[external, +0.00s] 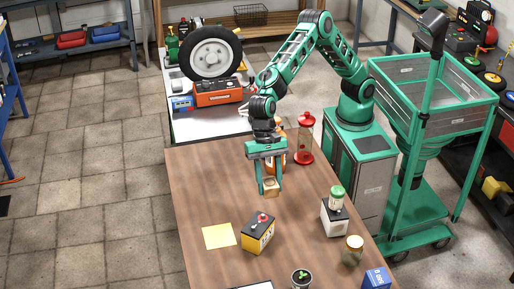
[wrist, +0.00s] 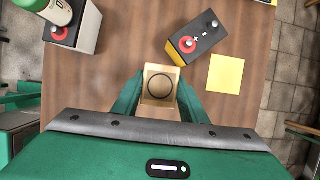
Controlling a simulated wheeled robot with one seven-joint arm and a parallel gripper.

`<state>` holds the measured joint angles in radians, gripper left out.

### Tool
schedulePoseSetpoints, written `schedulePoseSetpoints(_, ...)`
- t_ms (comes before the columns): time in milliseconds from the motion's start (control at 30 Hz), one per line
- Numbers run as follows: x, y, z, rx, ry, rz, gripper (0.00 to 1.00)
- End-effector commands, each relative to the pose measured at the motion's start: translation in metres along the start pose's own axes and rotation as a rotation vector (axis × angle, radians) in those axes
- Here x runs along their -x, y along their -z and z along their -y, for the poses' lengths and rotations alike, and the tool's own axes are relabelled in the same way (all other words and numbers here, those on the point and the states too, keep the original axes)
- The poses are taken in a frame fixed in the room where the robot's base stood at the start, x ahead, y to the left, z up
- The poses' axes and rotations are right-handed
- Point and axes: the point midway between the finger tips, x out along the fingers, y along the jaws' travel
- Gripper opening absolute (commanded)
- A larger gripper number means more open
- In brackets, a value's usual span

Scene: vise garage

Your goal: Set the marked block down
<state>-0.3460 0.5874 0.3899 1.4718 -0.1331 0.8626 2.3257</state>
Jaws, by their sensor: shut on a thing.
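The marked block (wrist: 159,84) is a small light-wood block with a dark circle on its top face. My gripper (external: 270,184) is shut on it, with a green finger on either side. In the external view the block (external: 270,187) shows between the fingertips above the brown table (external: 205,185). I cannot tell for sure whether its underside touches the table. A flat yellow square (external: 219,236) lies on the table in front of the block, to its left in the external view. In the wrist view the yellow square (wrist: 225,74) is to the right of the block.
A yellow-and-black battery (external: 258,232) stands near the yellow square. A white-and-black battery (external: 335,218) with a green-lidded jar on it stands to the right. A jar (external: 352,250), a small plant (external: 301,278) and a blue box (external: 376,279) stand near the front. The table's left part is clear.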

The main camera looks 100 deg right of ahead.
Motion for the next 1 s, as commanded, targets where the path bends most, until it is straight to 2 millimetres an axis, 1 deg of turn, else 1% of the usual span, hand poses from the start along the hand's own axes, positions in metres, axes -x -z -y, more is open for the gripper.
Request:
schedulePoseSetpoints(33,0.0,0.002,0.007,-0.003,-0.001,0.004,0.12)
schedulePoseSetpoints(167,-0.001,0.01,0.02,-0.005,-0.001,0.006,0.12)
schedulePoseSetpoints(267,-0.006,0.022,0.032,-0.007,-0.001,0.005,0.12)
schedulePoseSetpoints(600,-0.027,0.075,0.083,-0.007,-0.001,0.005,0.12)
schedulePoseSetpoints(700,-0.032,0.087,0.095,-0.005,-0.001,0.006,0.12)
schedulePoseSetpoints(833,-0.036,0.096,0.104,-0.004,-0.001,0.006,0.12)
schedulePoseSetpoints(1000,-0.042,0.101,0.105,-0.003,-0.002,0.005,0.12)
